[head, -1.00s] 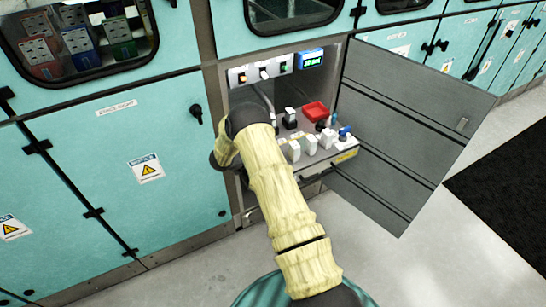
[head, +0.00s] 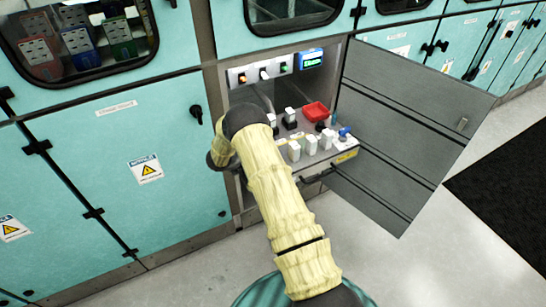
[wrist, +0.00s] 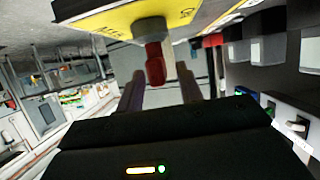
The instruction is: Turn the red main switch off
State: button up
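The red main switch (wrist: 155,64) shows in the wrist view as a red knob on a dark round base. It stands out from a yellow plate (wrist: 110,22). My gripper (wrist: 161,84) is open, with one dark finger on each side of the knob's lower end. Gaps show between the knob and both fingers, and I see no contact. In the head view my arm covers the gripper, and I cannot make out the main switch there.
The open cabinet holds a drawer of modules (head: 325,142), a red tray (head: 316,111) and a switch panel (head: 262,69) with a lit display (head: 311,59). The open grey door (head: 405,130) bounds the right side. Clear floor (head: 400,270) lies in front.

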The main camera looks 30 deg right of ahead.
jog(key=v, duration=1.6)
jog(key=shift+r+b, duration=0.15)
jog(key=shift+b, duration=0.3)
jog(key=shift+a, duration=0.15)
jog(key=w+r+n+t+y+p, duration=0.45)
jog(key=w+r+t, duration=0.3)
jog(key=r, duration=0.55)
jog(key=s+a+r+n+t+y+p, duration=0.2)
jog(key=s+a+r+n+t+y, duration=0.2)
jog(key=r+n+y, duration=0.3)
jog(key=s+d+r+n+g+y+p, duration=0.1)
jog(key=s+n+g+p, duration=0.1)
jog(key=s, duration=1.3)
jog(key=s+d+r+n+g+y+p, duration=0.1)
jog(key=s+g, duration=0.6)
jog(key=s, duration=0.8)
jog(key=r+n+p, duration=0.1)
jog(key=n+p, duration=0.1)
jog(key=n, duration=0.1)
jog(key=shift+s+d+r, duration=0.15)
jog(key=shift+s+d, duration=0.05)
jog(key=shift+d, duration=0.15)
